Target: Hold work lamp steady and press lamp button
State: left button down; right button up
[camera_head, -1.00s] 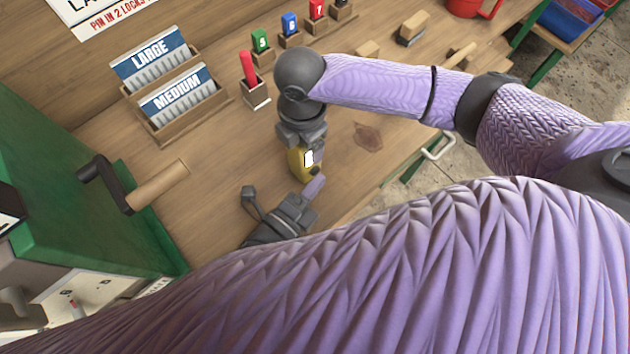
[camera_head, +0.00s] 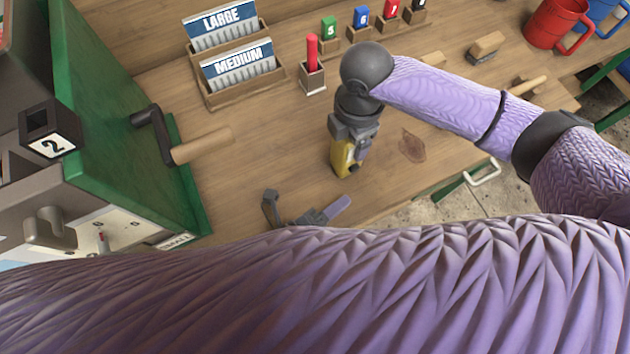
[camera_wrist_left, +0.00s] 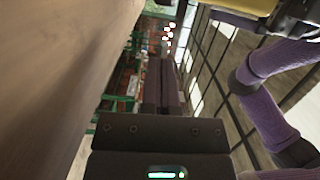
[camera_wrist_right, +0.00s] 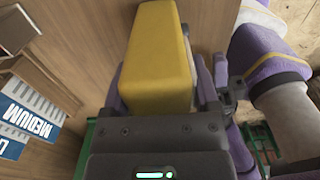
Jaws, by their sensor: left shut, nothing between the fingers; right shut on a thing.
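The work lamp is a yellow block (camera_head: 345,155) held upright below my right gripper (camera_head: 350,140) over the wooden bench. In the right wrist view the lamp (camera_wrist_right: 158,55) sits between the purple fingers, which are shut on it. Whether its lower end touches the bench is unclear. My left gripper (camera_head: 338,208) is shut and empty, below and apart from the lamp in the head view. Its dark closed fingers (camera_wrist_left: 168,85) point away in the left wrist view, where the lamp's yellow edge (camera_wrist_left: 250,5) shows at the top right. The lamp button is not discernible.
A green cabinet (camera_head: 120,110) with a wooden-handled crank (camera_head: 200,145) stands at the left. Card racks (camera_head: 240,90), a red marker in a holder (camera_head: 312,65) and numbered blocks (camera_head: 362,18) stand behind.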

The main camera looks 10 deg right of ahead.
pick_arm(q)
jog(key=v, duration=0.6)
jog(key=shift+f, duration=0.1)
